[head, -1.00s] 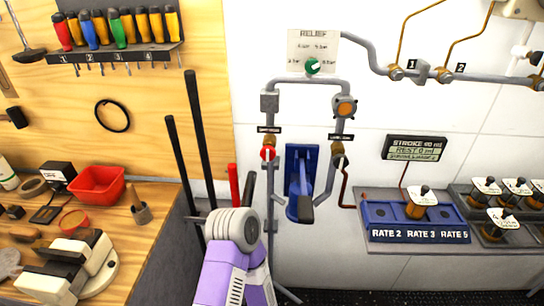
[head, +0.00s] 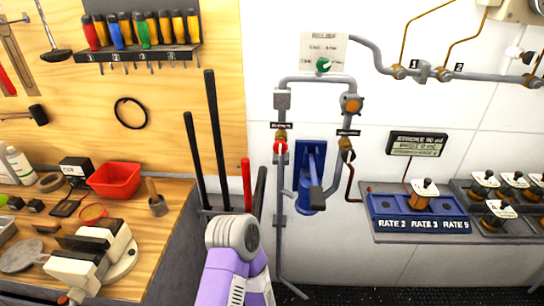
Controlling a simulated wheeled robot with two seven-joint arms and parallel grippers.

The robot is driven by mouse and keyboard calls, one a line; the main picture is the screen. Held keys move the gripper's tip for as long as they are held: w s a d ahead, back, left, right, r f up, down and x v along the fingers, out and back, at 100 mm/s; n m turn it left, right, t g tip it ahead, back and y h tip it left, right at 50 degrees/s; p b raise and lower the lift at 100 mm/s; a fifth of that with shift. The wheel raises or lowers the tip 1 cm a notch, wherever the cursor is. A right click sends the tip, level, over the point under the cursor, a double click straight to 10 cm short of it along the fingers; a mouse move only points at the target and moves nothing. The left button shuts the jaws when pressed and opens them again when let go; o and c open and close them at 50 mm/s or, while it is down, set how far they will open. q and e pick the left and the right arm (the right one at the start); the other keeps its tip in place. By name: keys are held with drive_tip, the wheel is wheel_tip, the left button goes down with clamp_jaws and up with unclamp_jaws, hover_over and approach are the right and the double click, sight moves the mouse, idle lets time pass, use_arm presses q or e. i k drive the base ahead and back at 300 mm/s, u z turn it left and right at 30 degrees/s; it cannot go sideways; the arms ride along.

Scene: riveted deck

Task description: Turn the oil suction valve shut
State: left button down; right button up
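Two small valves sit on the grey wall pipes. The left valve (head: 281,147) has a red handle and a brass body under a small black label. The right valve (head: 347,151) has a black handle, also under a small black label. Both labels are too small to read, so I cannot tell which is the oil suction valve. A purple arm link of mine with a pale round joint rises from the bottom, below and left of the red-handled valve, apart from it. Neither of my grippers shows.
A blue pump with a grey lever (head: 316,190) stands between the pipes. A blue rate rack (head: 418,211) and a display (head: 416,145) are to the right. Long black bars and a red bar (head: 246,185) stand left of the valves. A cluttered wooden bench (head: 160,222) fills the left.

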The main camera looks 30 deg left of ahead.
sight(280, 147)
drive_tip(key=k, duration=0.95)
drive_tip(key=u, duration=0.1)
drive_tip(key=i, duration=0.7)
drive_tip(key=u, duration=0.7)
